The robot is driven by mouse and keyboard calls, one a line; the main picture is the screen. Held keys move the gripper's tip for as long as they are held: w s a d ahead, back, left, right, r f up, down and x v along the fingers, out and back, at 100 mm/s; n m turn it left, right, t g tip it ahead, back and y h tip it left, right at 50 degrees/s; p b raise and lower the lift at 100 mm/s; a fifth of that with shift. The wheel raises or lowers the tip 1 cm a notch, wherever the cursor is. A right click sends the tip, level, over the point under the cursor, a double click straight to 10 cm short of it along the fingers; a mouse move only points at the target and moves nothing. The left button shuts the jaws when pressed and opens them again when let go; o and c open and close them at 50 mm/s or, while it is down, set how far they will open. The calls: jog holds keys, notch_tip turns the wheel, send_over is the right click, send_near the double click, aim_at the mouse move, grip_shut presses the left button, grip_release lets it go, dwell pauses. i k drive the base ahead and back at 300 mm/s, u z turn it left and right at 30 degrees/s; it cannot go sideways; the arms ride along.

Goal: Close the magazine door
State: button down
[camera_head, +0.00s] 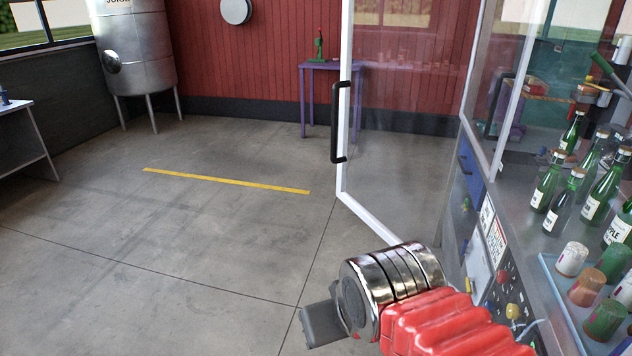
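The magazine door (345,60) is a clear panel with a white frame. It stands open, swung out from the machine on the right into the room. A black bar handle (338,122) is fixed upright on its free edge. My gripper (318,326) is low in the middle of the view, below and nearer than the door, apart from the handle. Only a dark grey finger part shows past the chrome wrist, so I cannot tell whether it is open or shut. Nothing held is visible.
Green bottles (600,190) and a tray of coloured capsules (560,298) stand on the machine at right. A purple table (335,66) and a steel tank (140,50) stand at the back. The floor left of the door is clear, with a yellow line (225,180).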

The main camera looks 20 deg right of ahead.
aim_at(345, 84)
jog(key=u, duration=0.35)
jog(key=i, duration=0.55)
jog(key=u, duration=0.8)
jog(key=i, duration=0.5)
jog(key=u, duration=0.3)
